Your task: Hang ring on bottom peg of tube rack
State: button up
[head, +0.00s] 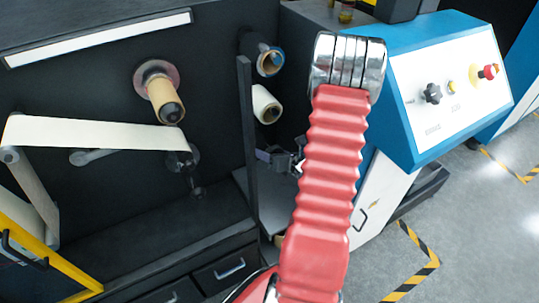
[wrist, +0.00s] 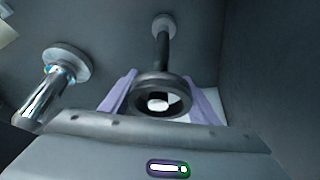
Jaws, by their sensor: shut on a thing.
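The ring (wrist: 146,82) is a thick dark band, seen nearly face-on in the wrist view. My gripper (wrist: 161,74) has its two purple fingers on either side of the ring and is shut on it. A dark peg (wrist: 163,48) of the rack runs from a round flange on the wall towards the ring, in line with it. A pale patch shows in the ring's opening. I cannot tell whether the peg's tip is inside the ring or behind it. In the head view my gripper is small, below the white roll, and the ring cannot be made out.
A shiny metal peg (wrist: 40,97) on a flange stands left of the ring. In the head view, a blue-tipped tube (head: 268,61) and a white roll (head: 266,104) hang above my gripper. An upright dark panel edge (head: 248,150) stands close on its left; a blue-white control cabinet (head: 420,90) is right.

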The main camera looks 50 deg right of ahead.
jog(key=shift+w+d, duration=0.1)
jog(key=shift+w, duration=0.25)
jog(key=shift+s, duration=0.15)
jog(key=shift+s, duration=0.1)
jog(key=o, duration=1.1)
jog(key=shift+o, duration=0.2)
jog(key=v, duration=1.3)
jog(key=shift+s, duration=0.4)
